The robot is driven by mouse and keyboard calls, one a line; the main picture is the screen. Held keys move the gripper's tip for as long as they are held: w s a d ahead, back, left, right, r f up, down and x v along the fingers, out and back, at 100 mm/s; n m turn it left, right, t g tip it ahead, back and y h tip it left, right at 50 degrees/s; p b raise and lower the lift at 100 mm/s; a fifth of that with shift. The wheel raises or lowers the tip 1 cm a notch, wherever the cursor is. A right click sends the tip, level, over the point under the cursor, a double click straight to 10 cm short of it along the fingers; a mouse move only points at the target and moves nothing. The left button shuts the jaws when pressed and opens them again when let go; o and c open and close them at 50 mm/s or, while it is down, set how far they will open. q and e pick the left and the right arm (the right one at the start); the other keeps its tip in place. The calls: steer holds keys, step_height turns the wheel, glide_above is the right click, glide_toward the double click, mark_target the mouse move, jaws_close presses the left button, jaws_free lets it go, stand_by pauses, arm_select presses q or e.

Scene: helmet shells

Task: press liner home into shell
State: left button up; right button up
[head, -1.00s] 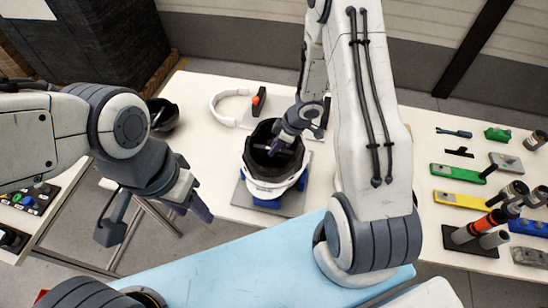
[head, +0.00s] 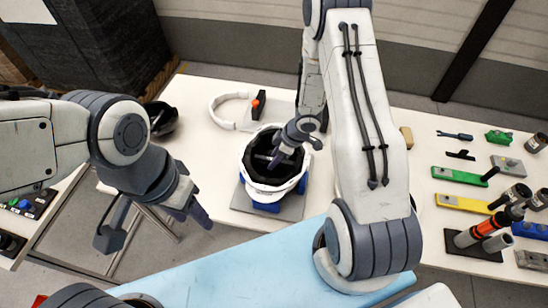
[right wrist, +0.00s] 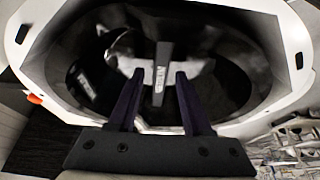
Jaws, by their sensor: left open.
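The white helmet shell (head: 252,180) sits opening-up on blue supports on a grey plate. The dark liner (head: 262,150) is inside it, and the white rim shows around it. How fully the liner is seated cannot be told. My right gripper (head: 275,163) reaches down into the opening. In the right wrist view its two fingers (right wrist: 158,75) are apart, with a grey bar (right wrist: 161,65) of the liner between and beyond them, and gaps on both sides. The white rim (right wrist: 298,40) surrounds the view. My left gripper (head: 155,226) is open and empty, left of the shell, off the table edge.
A white curved band (head: 214,106) and a dark block with an orange knob (head: 258,102) lie behind the shell. A dark shell (head: 162,117) is at the left. Green (head: 459,174) and yellow (head: 462,203) fixtures and tools fill the right. A light-blue surface (head: 210,270) is in front.

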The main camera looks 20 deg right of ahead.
steer(key=shift+r, duration=0.3)
steer(key=p+v, duration=0.4)
steer(key=v, duration=0.7)
steer(key=w+a+r+m+t+h, duration=0.1)
steer(key=a+r+h, duration=0.15)
steer(key=r, duration=0.45)
steer(key=w+a+r+m+t+h, duration=0.1)
steer(key=a+r+h, duration=0.1)
steer(key=a+r, duration=0.35)
steer(key=s+a+r+m+g+y, duration=0.1)
steer(key=s+a+r, duration=0.3)
steer(key=s, duration=0.7)
steer(key=s+a+r+g, duration=0.3)
steer(key=s+a, duration=0.3)
steer(key=s, duration=0.6)
steer(key=shift+r+m+g+y, duration=0.3)
steer(key=shift+r+m+y, duration=0.1)
steer(key=shift+r, duration=0.15)
steer(key=shift+s, duration=0.1)
